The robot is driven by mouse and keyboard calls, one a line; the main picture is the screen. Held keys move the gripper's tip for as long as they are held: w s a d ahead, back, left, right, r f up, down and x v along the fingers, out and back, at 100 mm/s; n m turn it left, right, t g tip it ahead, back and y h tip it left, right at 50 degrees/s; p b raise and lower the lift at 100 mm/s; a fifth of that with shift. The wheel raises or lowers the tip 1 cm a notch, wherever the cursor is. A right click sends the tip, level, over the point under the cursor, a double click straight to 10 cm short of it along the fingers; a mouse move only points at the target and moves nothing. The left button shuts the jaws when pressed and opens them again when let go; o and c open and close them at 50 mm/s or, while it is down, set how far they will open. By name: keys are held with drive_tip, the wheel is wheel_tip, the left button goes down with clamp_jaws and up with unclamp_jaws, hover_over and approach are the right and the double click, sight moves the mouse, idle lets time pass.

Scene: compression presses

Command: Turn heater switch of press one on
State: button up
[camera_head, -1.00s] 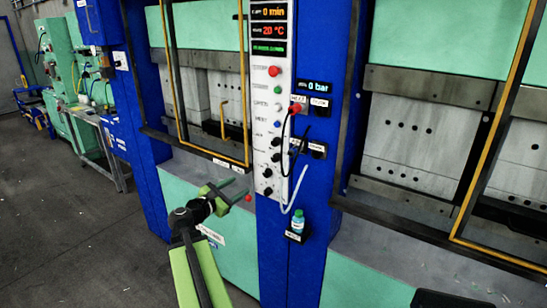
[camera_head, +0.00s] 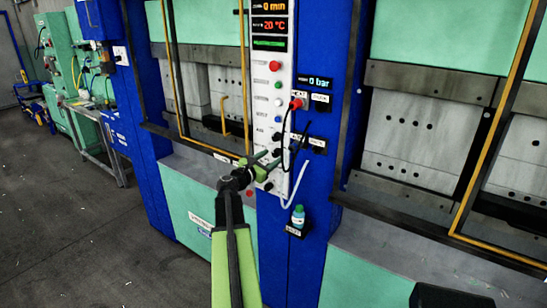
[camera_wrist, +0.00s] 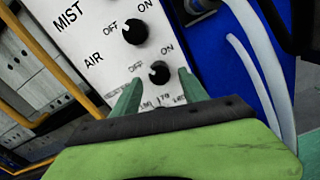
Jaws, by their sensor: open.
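Press one's white control panel (camera_head: 283,95) carries a column of buttons and black rotary switches. In the wrist view, the lower black switch (camera_wrist: 159,72) has OFF at its left and ON at its upper right. Its name label is not readable, so I cannot confirm it is the heater switch. The switch above it (camera_wrist: 134,32) is in line with the label AIR. My gripper (camera_head: 270,161) is open at the panel's lower part. In the wrist view its fingertips (camera_wrist: 160,82) stand on either side of the lower switch, with nothing between them gripped. Whether they touch the panel is unclear.
A black cable and a white hose (camera_head: 294,186) hang just right of the panel. A yellow-framed guard (camera_head: 176,80) is left of the panel. Open floor (camera_head: 90,230) lies at left.

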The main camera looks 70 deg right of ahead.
drive_tip(key=shift+x, duration=1)
clamp_jaws()
